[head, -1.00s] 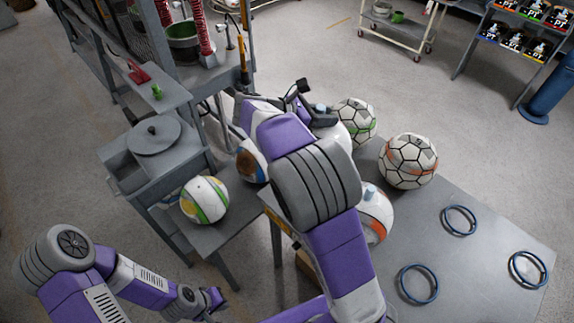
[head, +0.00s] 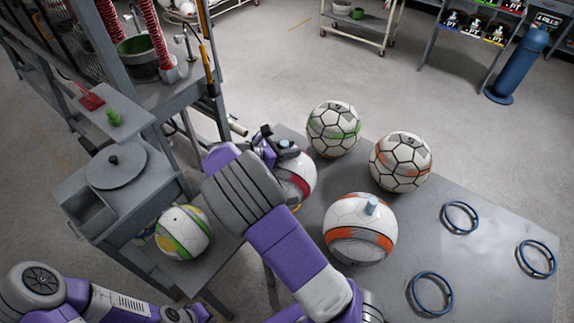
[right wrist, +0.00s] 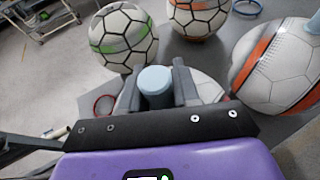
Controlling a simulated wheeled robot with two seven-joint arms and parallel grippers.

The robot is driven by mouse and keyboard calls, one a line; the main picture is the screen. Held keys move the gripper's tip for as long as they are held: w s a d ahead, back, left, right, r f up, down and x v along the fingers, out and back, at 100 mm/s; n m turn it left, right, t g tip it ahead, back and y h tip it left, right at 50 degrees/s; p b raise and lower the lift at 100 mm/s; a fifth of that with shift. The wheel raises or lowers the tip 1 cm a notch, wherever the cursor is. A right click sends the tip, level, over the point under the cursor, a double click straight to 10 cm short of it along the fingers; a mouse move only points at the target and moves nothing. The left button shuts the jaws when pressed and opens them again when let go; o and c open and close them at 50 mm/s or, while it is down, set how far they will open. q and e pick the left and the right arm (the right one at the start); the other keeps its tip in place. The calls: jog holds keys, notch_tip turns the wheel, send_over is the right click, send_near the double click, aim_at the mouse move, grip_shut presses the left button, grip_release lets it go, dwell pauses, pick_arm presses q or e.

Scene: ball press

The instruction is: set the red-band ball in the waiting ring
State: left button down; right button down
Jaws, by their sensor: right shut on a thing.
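The red-band ball (head: 302,170) is white with a red stripe, partly hidden by my right arm in the head view. My right gripper (head: 281,147) is above it, shut on its light-blue knob; the knob (right wrist: 156,80) shows between the fingers in the right wrist view. I cannot tell whether the ball touches anything below. A red ring (right wrist: 104,104) shows in part beside the held ball in the right wrist view. Three blue rings (head: 460,217), (head: 432,293), (head: 537,258) lie empty on the grey table. My left gripper (head: 188,315) is at the bottom edge, its fingers unclear.
An orange-band ball (head: 360,228) with a blue knob, a green-marked ball (head: 333,128) and an orange-marked ball (head: 400,161) stand on the table (head: 490,280). A green-yellow ball (head: 183,232) sits on a grey stand at left, below the press frame (head: 205,110).

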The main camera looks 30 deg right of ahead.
jog(key=shift+f, duration=2.35)
jog(key=shift+f, duration=0.1)
jog(key=c, duration=0.8)
grip_release()
jog(key=shift+f, duration=0.1)
jog(key=v, duration=1.2)
jog(key=shift+r, duration=0.35)
